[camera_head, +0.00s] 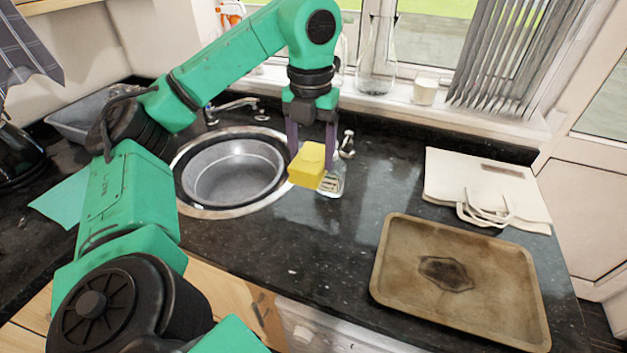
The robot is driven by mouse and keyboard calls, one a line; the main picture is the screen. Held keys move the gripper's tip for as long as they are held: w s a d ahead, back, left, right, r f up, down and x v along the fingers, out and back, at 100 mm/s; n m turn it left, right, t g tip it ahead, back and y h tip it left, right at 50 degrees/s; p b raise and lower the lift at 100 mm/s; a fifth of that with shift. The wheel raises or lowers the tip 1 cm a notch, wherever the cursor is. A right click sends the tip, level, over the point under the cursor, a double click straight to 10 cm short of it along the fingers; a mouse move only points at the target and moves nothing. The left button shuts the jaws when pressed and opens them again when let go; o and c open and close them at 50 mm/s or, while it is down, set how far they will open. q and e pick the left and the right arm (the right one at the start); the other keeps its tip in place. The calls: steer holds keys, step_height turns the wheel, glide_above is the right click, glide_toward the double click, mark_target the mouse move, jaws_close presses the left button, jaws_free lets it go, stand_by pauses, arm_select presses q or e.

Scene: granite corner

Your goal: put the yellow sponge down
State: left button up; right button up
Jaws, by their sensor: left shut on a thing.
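The yellow sponge (306,166) is a small block between the fingers of my left gripper (311,150), which is shut on it. The fingers point down, and the sponge appears at the right rim of the round sink, over the dark counter. I cannot tell whether the sponge touches the counter. A small metal and clear item (331,183) is just behind and right of the sponge, partly hidden by it. My right gripper is not in view.
The sink (184,210) holds a grey basin (235,172). A worn brown tray (388,258) lies at the front right, with a cream bag (460,170) behind it. Dark counter (335,235) between sink and tray is clear. A glass bottle (376,70) and white candle (424,89) stand on the windowsill.

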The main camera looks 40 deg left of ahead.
arm_select(q)
step_height(320, 180, down, 15)
steer(key=b, duration=1)
steer(key=shift+w+r, duration=0.1)
steer(key=shift+r, duration=0.1)
step_height(320, 180, down, 4)
steer(key=shift+f+b, duration=0.15)
steer(key=shift+b, duration=0.15)
steer(key=shift+f, duration=0.2)
steer(key=o, duration=1.4)
steer(key=shift+o, duration=0.2)
steer(key=shift+r, duration=0.1)
